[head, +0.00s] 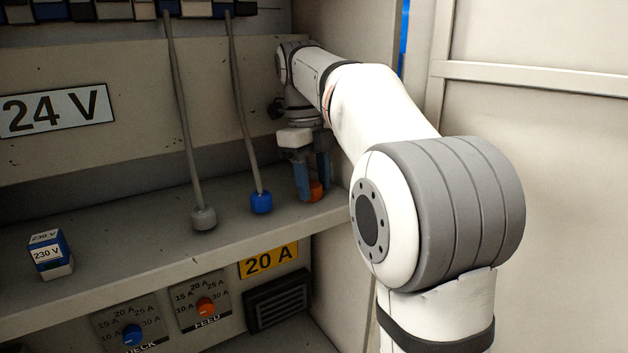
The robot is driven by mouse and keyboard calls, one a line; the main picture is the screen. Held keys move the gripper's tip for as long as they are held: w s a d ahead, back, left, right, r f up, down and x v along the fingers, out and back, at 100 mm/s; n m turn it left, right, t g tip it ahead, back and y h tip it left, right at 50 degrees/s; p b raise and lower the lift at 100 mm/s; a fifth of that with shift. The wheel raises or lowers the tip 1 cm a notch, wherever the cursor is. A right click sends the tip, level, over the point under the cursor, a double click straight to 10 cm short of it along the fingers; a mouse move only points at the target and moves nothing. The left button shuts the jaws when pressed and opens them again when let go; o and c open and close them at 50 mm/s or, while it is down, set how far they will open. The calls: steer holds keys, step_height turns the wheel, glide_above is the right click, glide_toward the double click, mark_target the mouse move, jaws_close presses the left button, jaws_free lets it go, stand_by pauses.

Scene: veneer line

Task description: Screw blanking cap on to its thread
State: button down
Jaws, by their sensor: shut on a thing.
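My gripper (312,186) points down at the back right of the shelf, its two bluish fingers close to the shelf top. It is shut on an orange cap (317,191), which shows between and beside the fingertips. The cap is low, near the shelf surface; I cannot tell whether it touches the shelf or sits on a thread. No thread shows; the fingers and cap cover that spot.
Two grey cables hang to the shelf (120,245), ending in a grey plug (203,219) and a blue plug (261,202) left of my gripper. A 230 V block (50,255) stands far left. A cabinet wall (345,40) rises close behind my arm.

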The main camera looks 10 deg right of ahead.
steer(key=shift+m, duration=0.8)
steer(key=c, duration=0.8)
jaws_free()
steer(key=shift+r, duration=0.15)
steer(key=shift+c, duration=0.3)
steer(key=shift+a+r, duration=0.15)
steer(key=shift+r, duration=3.25)
